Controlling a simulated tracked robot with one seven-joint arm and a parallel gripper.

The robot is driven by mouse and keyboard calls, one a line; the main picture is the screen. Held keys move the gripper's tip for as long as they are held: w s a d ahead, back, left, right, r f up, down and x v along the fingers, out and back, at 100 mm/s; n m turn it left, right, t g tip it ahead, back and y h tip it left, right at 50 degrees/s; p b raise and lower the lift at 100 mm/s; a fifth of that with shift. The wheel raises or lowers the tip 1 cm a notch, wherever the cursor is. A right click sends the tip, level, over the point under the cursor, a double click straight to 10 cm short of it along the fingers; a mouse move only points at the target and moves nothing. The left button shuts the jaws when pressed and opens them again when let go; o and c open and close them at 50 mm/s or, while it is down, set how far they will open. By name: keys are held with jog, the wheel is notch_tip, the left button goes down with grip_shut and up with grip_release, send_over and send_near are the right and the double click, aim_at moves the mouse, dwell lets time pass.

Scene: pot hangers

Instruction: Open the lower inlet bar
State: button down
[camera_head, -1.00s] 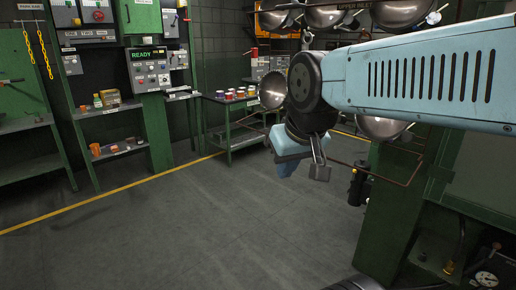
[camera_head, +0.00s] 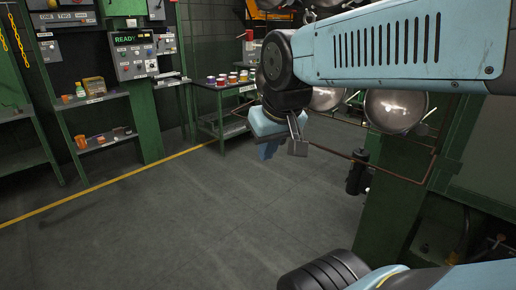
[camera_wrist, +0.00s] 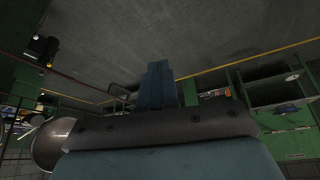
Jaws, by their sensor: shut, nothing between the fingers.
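A bar also crosses the left of the wrist view (camera_wrist: 70,78).
Metal pots (camera_head: 395,110) hang at the upper right, partly behind my arm. A green post (camera_head: 385,215) stands at right with a black cylinder (camera_head: 358,172) beside it. A green table with cans (camera_head: 222,90) and a control panel (camera_head: 135,55) stand behind. The floor in front is clear.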

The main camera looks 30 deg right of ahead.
jog(key=w+d+f+n+g+h, duration=0.4)
jog(key=w+d+f+g+h, duration=0.15)
jog(key=w+f, duration=0.35)
jog(key=w+d+f+n+g+h, duration=0.3)
jog(key=w+d+f+g+h, duration=0.3)
jog(key=f, duration=0.6)
jog(key=w+a+f+n+t+h, duration=0.1)
jog(key=w+f+n+t+h, duration=0.3)
jog(key=w+n+t+h, duration=0.25)
jog(key=w+a+f+n+t+h, duration=0.2)
jog(key=w+f+n+t+h, duration=0.25)
jog(key=w+n+t, duration=0.3)
jog(key=w+d+r, duration=0.2)
jog(key=d+r, duration=0.6)
jog(key=r, duration=0.2)
jog(key=shift+w+d+n+t, duration=0.35)
jog(key=shift+w+n, duration=0.05)
jog(key=shift+d, duration=0.1)
